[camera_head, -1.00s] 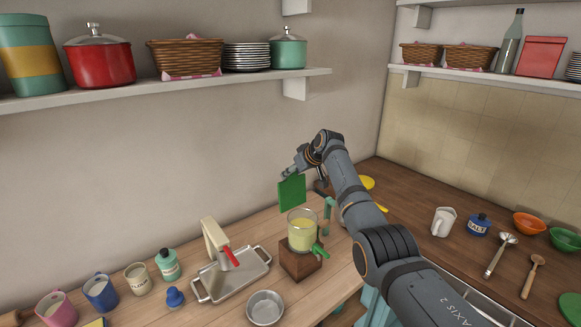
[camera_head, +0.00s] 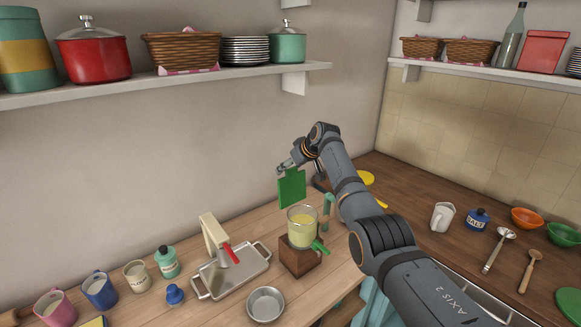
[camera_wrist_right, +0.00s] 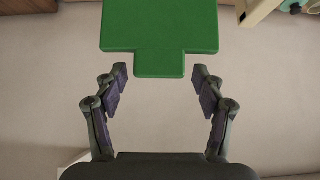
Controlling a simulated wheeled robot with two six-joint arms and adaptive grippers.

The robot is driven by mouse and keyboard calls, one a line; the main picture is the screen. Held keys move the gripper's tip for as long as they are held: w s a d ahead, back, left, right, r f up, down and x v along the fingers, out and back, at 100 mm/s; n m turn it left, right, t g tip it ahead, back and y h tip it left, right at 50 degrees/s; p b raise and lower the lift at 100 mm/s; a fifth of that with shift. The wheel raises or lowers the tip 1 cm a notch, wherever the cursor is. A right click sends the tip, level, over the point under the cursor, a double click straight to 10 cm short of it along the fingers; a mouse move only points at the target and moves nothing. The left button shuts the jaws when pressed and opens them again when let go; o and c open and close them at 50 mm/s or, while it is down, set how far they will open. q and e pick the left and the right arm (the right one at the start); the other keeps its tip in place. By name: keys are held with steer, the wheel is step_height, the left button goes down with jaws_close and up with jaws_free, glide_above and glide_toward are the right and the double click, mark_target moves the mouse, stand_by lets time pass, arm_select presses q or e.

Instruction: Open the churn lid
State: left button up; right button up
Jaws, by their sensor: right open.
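The churn is a glass jar (camera_head: 302,231) of pale yellow contents on a wooden block (camera_head: 300,262), with a green handle low on its right. Its green lid (camera_head: 291,189) stands upright behind and above the jar, so the jar top is uncovered. My right gripper (camera_head: 283,169) is at the top edge of the lid. In the right wrist view, the lid (camera_wrist_right: 160,25) has a narrow tab; the open right gripper (camera_wrist_right: 160,74) has one finger on each side of it, with gaps. My left gripper is not in view.
A metal tray (camera_head: 262,250) with a red-handled pale device stands left of the churn, and a metal bowl (camera_head: 266,304) in front. A shelf (camera_head: 190,84) with pots and a basket hangs above. Mugs and jars stand at the left.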

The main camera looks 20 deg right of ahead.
steer(key=shift+s+d+r, duration=0.15)
steer(key=shift+s+d, duration=0.05)
steer(key=shift+s, duration=0.15)
steer(key=v, duration=1.1)
steer(key=shift+r, duration=0.2)
steer(key=shift+a, duration=0.1)
steer(key=shift+f, duration=0.15)
